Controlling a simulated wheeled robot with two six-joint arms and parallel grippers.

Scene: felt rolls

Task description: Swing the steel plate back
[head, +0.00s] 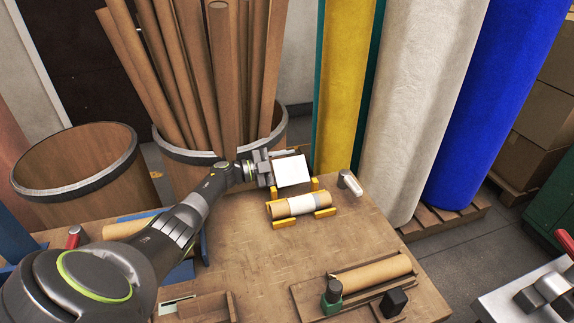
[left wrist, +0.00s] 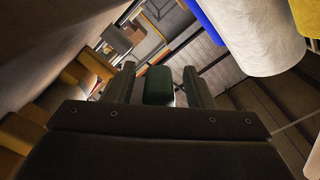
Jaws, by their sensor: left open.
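The pale, bright plate (head: 292,171) stands tilted on the bench, just behind a cardboard roll (head: 283,209) with a white band. The roll lies across a yellow cradle (head: 325,212). My left gripper (head: 268,167) is at the plate's left edge, with its jaws open. I cannot tell whether it touches the plate. In the left wrist view, the two dark fingers (left wrist: 162,75) stand apart, with a dark green shape (left wrist: 158,86) showing between them. I cannot make out the plate clearly in that view. My right gripper is out of view.
The wooden bench (head: 245,255) is clear in its middle. A wooden tray with another cardboard roll (head: 370,274) lies at the front right. A barrel of tall tubes (head: 205,155) and big felt rolls (head: 425,100) stand behind.

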